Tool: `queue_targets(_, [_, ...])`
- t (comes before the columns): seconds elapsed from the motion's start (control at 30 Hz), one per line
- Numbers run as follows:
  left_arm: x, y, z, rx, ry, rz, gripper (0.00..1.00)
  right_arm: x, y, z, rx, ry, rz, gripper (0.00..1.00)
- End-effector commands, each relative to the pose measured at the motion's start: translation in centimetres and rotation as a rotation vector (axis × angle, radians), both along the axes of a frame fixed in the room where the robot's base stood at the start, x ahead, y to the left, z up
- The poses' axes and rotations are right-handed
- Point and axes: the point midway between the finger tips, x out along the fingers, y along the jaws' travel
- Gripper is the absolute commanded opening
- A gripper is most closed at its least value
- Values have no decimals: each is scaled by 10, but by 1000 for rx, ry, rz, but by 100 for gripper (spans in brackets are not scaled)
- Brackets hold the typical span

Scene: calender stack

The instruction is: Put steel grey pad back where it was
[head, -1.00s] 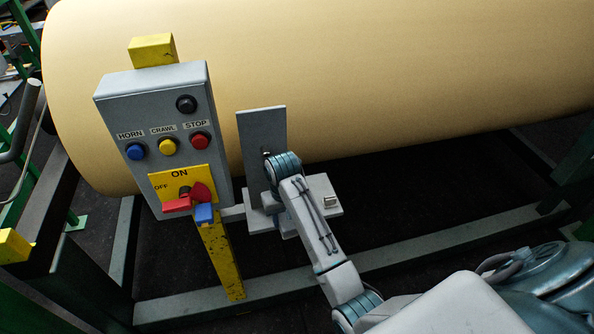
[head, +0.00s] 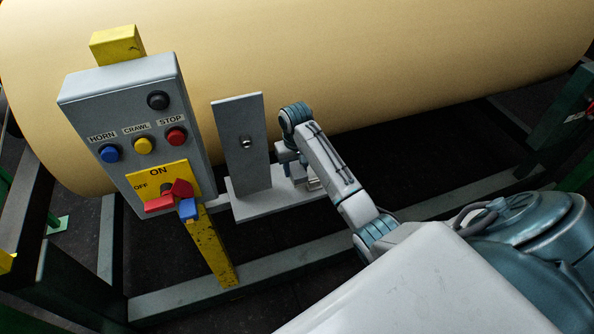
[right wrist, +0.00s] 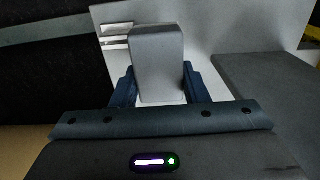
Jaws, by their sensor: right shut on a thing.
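The steel grey pad (right wrist: 157,65) is a plain grey block with rounded edges in the right wrist view. My right gripper (right wrist: 157,88) is shut on it, one dark blue finger on each side. In the head view my right gripper (head: 290,158) is just right of the upright grey plate, low over the right part of the small shelf (head: 245,209). The pad is hard to make out there. A pale surface (right wrist: 215,25) lies behind the pad in the wrist view; whether the pad touches it I cannot tell. My left gripper is not in view.
An upright grey plate (head: 240,120) with a small metal knob (head: 246,143) stands on the shelf. Left of it is a control box (head: 125,90) with buttons and a red switch handle (head: 160,203). A large cream roll (head: 330,60) fills the back.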

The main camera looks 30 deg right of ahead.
Motion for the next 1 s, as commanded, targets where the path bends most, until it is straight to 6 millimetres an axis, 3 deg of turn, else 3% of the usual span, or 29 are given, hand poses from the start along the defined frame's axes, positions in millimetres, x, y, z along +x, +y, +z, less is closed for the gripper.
queue_targets(0.07, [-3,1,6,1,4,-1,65,4,-9,2,-2,1,-3,19])
queue_targets(0.33, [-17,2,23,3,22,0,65,3,-7,-34,0,1,0,19])
queue_targets(0.9, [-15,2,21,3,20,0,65,3,-7,-45,0,0,0,19])
queue_targets(0.93, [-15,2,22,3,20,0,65,3,-7,-45,0,-1,0,47])
queue_targets(1.0, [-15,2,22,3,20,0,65,3,-7,-45,0,0,0,60])
